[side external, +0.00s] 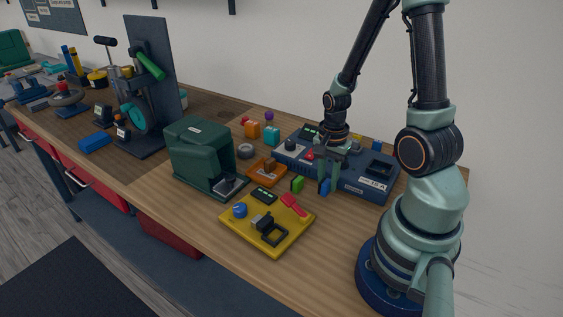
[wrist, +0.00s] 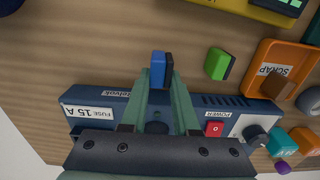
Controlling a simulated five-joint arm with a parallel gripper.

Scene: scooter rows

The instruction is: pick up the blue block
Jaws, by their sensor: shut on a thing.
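The blue block (side external: 324,187) is between the fingertips of my gripper (side external: 328,178), just in front of the dark blue device. In the wrist view the blue block (wrist: 157,70) shows a blue face with a dark side, and my gripper (wrist: 160,82) is shut on it. The fingers point down at the table. I cannot tell whether the block touches the wood or hangs slightly above it.
The dark blue fuse device (side external: 365,180) stands right behind the block. A green block (side external: 297,184) lies just left, with an orange scrap tray (side external: 267,172) beyond. A yellow panel (side external: 268,238) lies in front. Bare wood lies to the front right.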

